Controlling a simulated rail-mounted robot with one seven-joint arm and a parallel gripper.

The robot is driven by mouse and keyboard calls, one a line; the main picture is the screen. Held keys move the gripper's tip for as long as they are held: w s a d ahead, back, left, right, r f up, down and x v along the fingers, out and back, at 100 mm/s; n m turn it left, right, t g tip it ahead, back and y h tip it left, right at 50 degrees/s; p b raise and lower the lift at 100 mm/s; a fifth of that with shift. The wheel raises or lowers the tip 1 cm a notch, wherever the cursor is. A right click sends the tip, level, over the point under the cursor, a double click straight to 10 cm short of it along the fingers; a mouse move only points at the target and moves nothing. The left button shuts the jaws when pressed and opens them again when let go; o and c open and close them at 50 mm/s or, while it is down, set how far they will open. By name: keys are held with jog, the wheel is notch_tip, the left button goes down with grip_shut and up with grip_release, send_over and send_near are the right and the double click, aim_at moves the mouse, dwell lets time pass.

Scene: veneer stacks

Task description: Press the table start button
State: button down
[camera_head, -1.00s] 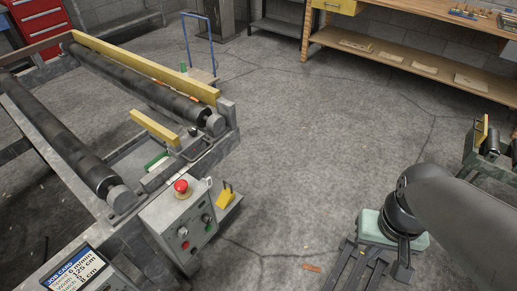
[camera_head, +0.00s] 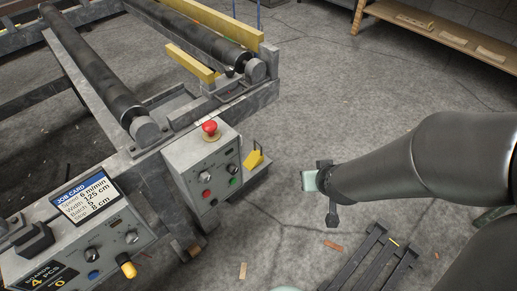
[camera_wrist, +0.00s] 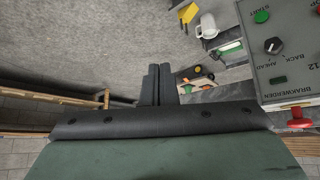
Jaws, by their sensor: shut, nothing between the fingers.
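The grey control box (camera_head: 203,170) stands at the end of the roller table. A red mushroom button (camera_head: 210,127) is on its top. A small green button (camera_head: 233,182) is on its front face, by a black knob and a red button. In the wrist view the green button (camera_wrist: 261,16) is at the upper right beside the word START, above a black knob (camera_wrist: 273,45). My gripper (camera_wrist: 158,72) shows two dark fingers close together, shut and empty, left of the box and apart from it. In the head view my gripper's pale green body (camera_head: 309,181) is right of the box.
A console with a job card screen (camera_head: 86,199) stands at the lower left. A yellow piece (camera_head: 254,159) sits on a small ledge right of the box. Rollers (camera_head: 90,65) and yellow bars are behind. The concrete floor between box and arm is mostly clear.

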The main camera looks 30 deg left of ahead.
aim_at(233, 181)
jog(key=s+a+f+n+t+y+b, duration=0.1)
jog(key=s+a+f+n+t+b, duration=0.1)
jog(key=a+f+b, duration=0.3)
jog(key=s+a+f+n+t+y+b, duration=0.2)
jog(key=s+a+f+t+b, duration=0.2)
jog(key=a+f, duration=0.5)
notch_tip(233, 181, down, 6)
jog(key=shift+s+a+r+t+b, duration=0.2)
jog(key=shift+s+a+t+b, duration=0.1)
jog(key=shift+b, duration=0.95)
jog(key=shift+w, duration=0.1)
jog(key=w+a+p, duration=0.1)
jog(key=w+a, duration=0.2)
jog(key=a, duration=0.5)
jog(key=shift+a, duration=0.1)
